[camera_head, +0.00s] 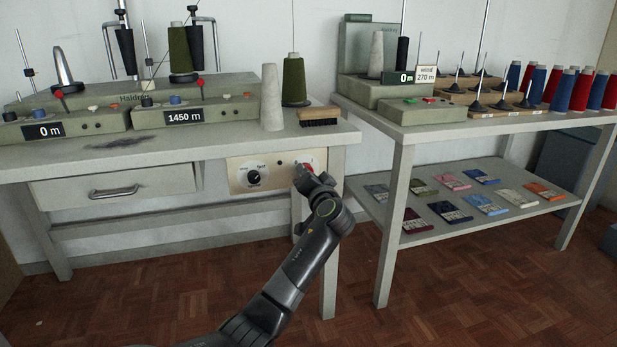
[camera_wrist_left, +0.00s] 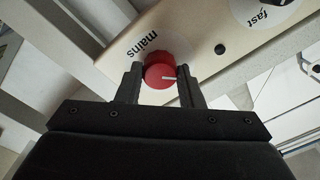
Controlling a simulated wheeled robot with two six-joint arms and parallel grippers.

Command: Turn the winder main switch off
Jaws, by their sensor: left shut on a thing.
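The winder main switch is a red round knob (camera_wrist_left: 160,68) marked "mains" on a cream panel (camera_wrist_left: 190,38). The white line on the knob points right in the left wrist view. The cream panel shows in the head view (camera_head: 236,184) under the table top at its right end; there the red knob (camera_head: 310,167) is partly hidden by my gripper. My left gripper (camera_wrist_left: 161,82) is shut on the knob, one finger on each side. It also shows in the head view (camera_head: 302,176). My right gripper is in neither view.
A black speed dial (camera_head: 253,178) sits left of the switch, and a drawer (camera_head: 115,190) further left. Above are winders reading "0 m" and "1450 m", a green cone (camera_head: 294,80) and a brush (camera_head: 320,116). A second table (camera_head: 400,140) with spools stands right.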

